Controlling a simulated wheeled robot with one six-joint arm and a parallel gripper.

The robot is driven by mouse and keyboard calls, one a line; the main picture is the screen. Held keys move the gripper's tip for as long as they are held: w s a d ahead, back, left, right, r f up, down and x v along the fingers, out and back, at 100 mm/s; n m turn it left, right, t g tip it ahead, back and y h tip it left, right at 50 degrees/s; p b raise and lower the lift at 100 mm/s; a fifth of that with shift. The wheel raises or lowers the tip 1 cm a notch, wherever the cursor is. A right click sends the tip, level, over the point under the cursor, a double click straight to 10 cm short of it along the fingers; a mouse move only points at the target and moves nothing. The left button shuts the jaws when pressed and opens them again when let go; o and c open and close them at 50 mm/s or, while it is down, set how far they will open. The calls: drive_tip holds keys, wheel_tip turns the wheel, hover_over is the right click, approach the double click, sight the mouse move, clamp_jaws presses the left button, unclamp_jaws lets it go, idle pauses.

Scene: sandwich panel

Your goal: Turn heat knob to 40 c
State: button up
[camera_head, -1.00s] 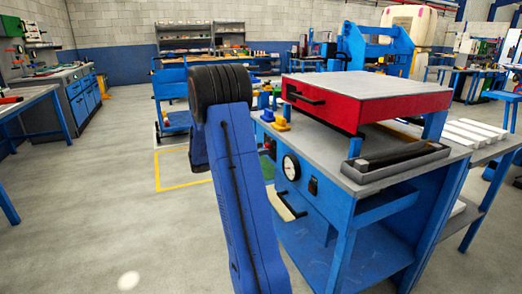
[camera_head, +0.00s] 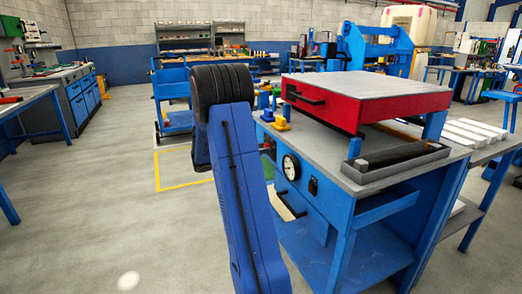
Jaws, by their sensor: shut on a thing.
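A round white dial with a dark rim (camera_head: 290,167) sits on the blue front of the press bench, just right of my blue arm link. It may be the heat knob. Its marks and setting are too small to read. A small black switch-like part (camera_head: 313,186) is to its right. My arm link stands upright in front of the bench's left end and covers part of its front. My gripper does not show; it may be hidden behind the arm link.
The press has a red-sided top plate (camera_head: 375,100) with a black handle. A grey tray (camera_head: 400,163) lies at the bench's front right. Yellow parts (camera_head: 281,123) stand at its left end. Floor at left is clear.

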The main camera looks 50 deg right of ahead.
drive_tip(key=shift+m, duration=8.6)
drive_tip(key=shift+f, duration=0.1)
drive_tip(key=o, duration=1)
drive_tip(key=shift+o, duration=0.2)
drive_tip(key=shift+a, duration=0.1)
drive_tip(key=v, duration=1.7)
